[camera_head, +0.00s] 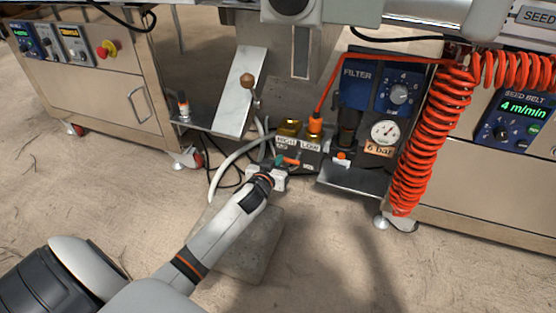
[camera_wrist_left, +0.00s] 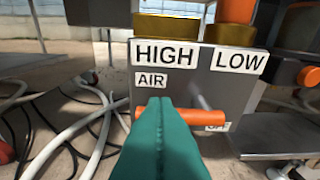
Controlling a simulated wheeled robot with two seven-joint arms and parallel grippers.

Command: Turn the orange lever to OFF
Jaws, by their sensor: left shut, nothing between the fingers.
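The orange lever (camera_wrist_left: 207,109) lies nearly level across the front of the grey valve block (camera_wrist_left: 228,85), below the HIGH, LOW and AIR labels. An OFF label (camera_wrist_left: 217,127) is partly hidden under the lever's right end. In the head view the lever (camera_head: 291,161) is small, on the block's front. My left gripper (camera_head: 279,161) is shut and empty, its teal fingertips at the lever. In the left wrist view the fingers (camera_wrist_left: 160,104) overlap the lever's left part and hide some of it. I cannot tell whether they touch it. My right gripper is not in view.
A red coiled hose (camera_head: 430,140) hangs right of the filter unit (camera_head: 368,80) and gauge (camera_head: 385,132). A tilted metal plate (camera_head: 240,92) stands left of the block. White hoses (camera_wrist_left: 85,125) loop at the left. A grey slab (camera_head: 245,250) lies on the floor below.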

